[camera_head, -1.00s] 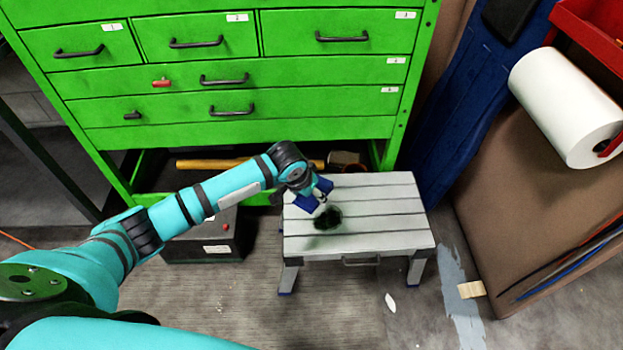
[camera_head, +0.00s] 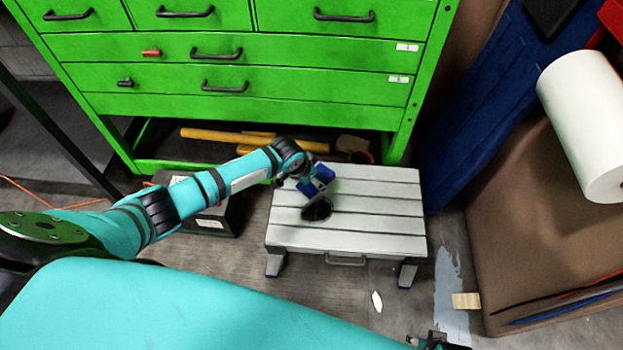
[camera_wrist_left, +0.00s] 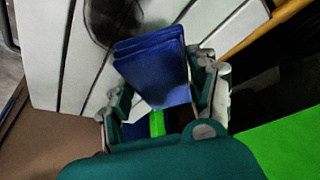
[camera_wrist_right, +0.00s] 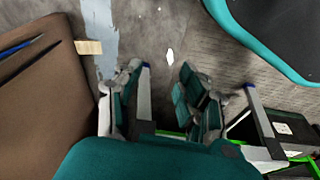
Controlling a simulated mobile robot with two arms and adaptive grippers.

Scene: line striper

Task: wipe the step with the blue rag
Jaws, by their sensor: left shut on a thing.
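The step (camera_head: 385,220) is a pale grey slatted stool on the floor in front of the green cabinet. A dark round smudge (camera_head: 317,211) marks its top, left of centre; it also shows in the left wrist view (camera_wrist_left: 108,22). My left gripper (camera_head: 308,178) is over the step's left part, shut on the folded blue rag (camera_wrist_left: 155,68). In the head view the rag (camera_head: 318,182) is just behind the smudge; I cannot tell whether it touches the slats. My right gripper (camera_wrist_right: 160,98) is open and empty over the floor, at the bottom edge of the head view (camera_head: 435,341).
The green drawer cabinet (camera_head: 250,105) stands behind the step, with yellow-handled tools on its low shelf. A dark box (camera_head: 205,215) is left of the step. A brown board (camera_head: 530,220) and a white paper roll (camera_head: 590,125) are at the right. A wood block (camera_head: 466,301) lies on the floor.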

